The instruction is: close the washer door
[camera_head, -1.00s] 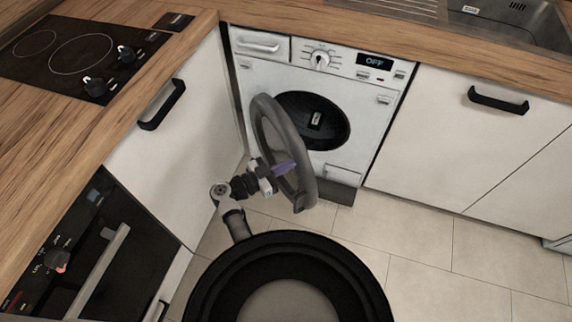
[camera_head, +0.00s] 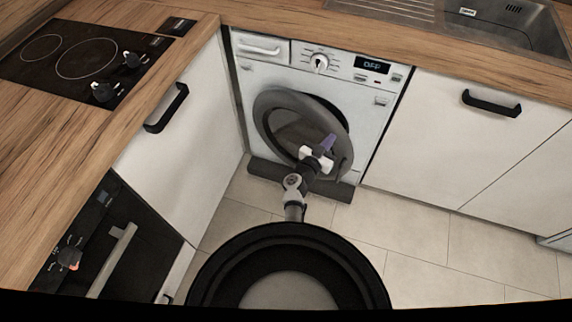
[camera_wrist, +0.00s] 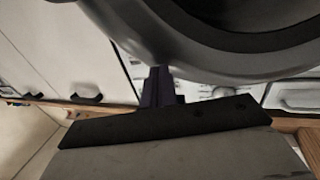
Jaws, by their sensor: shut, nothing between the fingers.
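The washer (camera_head: 378,100) is a white front-loader under the counter, with its display reading OFF. Its round grey door (camera_head: 272,105) is hinged at the left and stands partly open, angled close over the drum opening. In the wrist view the door's grey rim (camera_wrist: 200,62) fills the top, very near. My gripper (camera_head: 328,146), with purple fingers, is shut and empty at the right part of the door, on its outer face. It seems to touch the door, but exact contact is hard to tell. The fingers also show in the wrist view (camera_wrist: 158,88).
White cabinets with black handles stand left (camera_head: 167,108) and right (camera_head: 490,103) of the washer. An oven (camera_head: 110,245) is at the lower left, below a hob (camera_head: 85,60). The tiled floor (camera_head: 420,235) at the right is clear.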

